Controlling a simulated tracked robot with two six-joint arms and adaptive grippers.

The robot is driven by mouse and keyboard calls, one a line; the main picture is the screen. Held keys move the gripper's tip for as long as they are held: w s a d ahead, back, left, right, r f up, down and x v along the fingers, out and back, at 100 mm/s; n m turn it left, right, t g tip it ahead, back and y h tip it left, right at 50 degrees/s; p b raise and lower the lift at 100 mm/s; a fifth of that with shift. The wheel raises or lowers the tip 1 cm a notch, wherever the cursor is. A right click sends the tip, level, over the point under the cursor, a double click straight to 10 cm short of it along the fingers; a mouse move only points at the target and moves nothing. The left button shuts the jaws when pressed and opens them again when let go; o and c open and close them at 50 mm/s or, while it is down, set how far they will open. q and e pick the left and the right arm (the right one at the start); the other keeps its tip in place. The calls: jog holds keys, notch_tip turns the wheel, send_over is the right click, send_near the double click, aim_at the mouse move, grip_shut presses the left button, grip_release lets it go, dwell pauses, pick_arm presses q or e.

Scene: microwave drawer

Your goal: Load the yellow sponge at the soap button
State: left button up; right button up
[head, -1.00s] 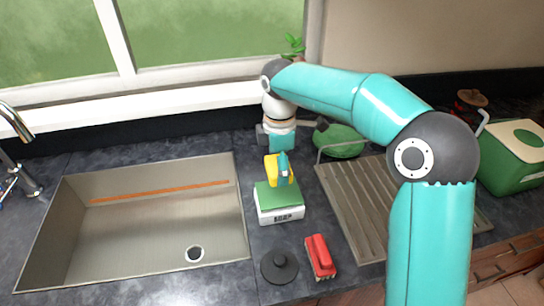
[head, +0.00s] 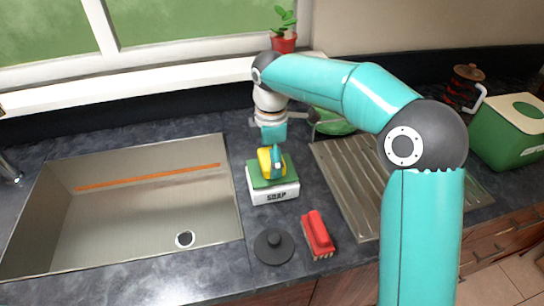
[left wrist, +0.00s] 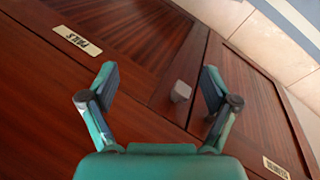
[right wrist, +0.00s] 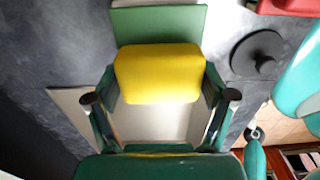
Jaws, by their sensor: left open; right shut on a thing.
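The yellow sponge (head: 264,161) is gripped by my right gripper (head: 277,163), over the green top (head: 290,169) of a white labelled box (head: 274,193), apparently the soap button. In the right wrist view the sponge (right wrist: 158,76) sits between the two fingers of the right gripper (right wrist: 159,92), with the green top (right wrist: 160,24) partly hidden behind it. I cannot tell whether the sponge touches the green top. In the left wrist view my left gripper (left wrist: 158,82) is open and empty, facing wooden cabinet fronts. The left arm does not show in the head view.
A sink (head: 140,238) lies left of the box. A dark round lid (head: 273,246) and a red brush (head: 318,234) lie in front of it. A drying rack (head: 352,180) stands to the right, with a green bin (head: 508,132) beyond. A potted plant (head: 284,38) stands on the sill.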

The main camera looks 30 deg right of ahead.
jog(key=shift+f+b, duration=0.65)
jog(key=shift+f, duration=0.4)
dwell(1.2)
jog(key=shift+r, duration=0.1)
dwell(0.5)
notch_tip(320, 180, up, 7)
jog(key=p, duration=0.7)
dwell(0.7)
